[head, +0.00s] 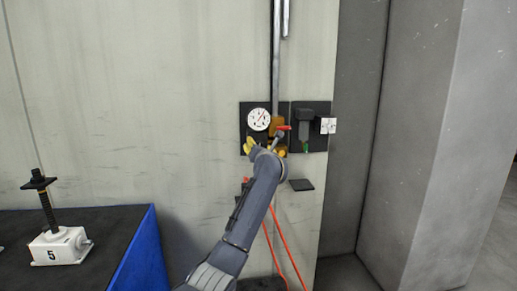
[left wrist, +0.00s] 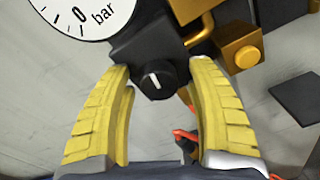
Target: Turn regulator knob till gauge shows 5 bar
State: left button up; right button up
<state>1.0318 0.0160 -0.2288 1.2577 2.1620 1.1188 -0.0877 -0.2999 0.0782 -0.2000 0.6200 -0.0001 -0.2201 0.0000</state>
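The round white gauge (head: 259,119) hangs on a dark wall panel in the head view. Its red needle slants, but the numbers are too small to read. The black regulator knob (left wrist: 155,82) with a white line mark sits below the gauge. My left gripper (left wrist: 158,72) is open, its yellow fingers on either side of the knob with gaps visible. In the head view the left gripper (head: 251,145) is just below the gauge, and the knob is hidden there. My right gripper is not in view.
A brass fitting (left wrist: 243,50) and a red-handled valve (head: 283,128) are close to the right of the gripper. A dark filter unit (head: 305,122) is beside them. Orange hoses (head: 283,245) hang below. A screw jack (head: 60,245) marked 5 stands on the table at left.

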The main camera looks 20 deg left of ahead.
pick_arm(q)
jog(key=shift+r, duration=0.1)
jog(key=v, duration=1.2)
dwell(0.4)
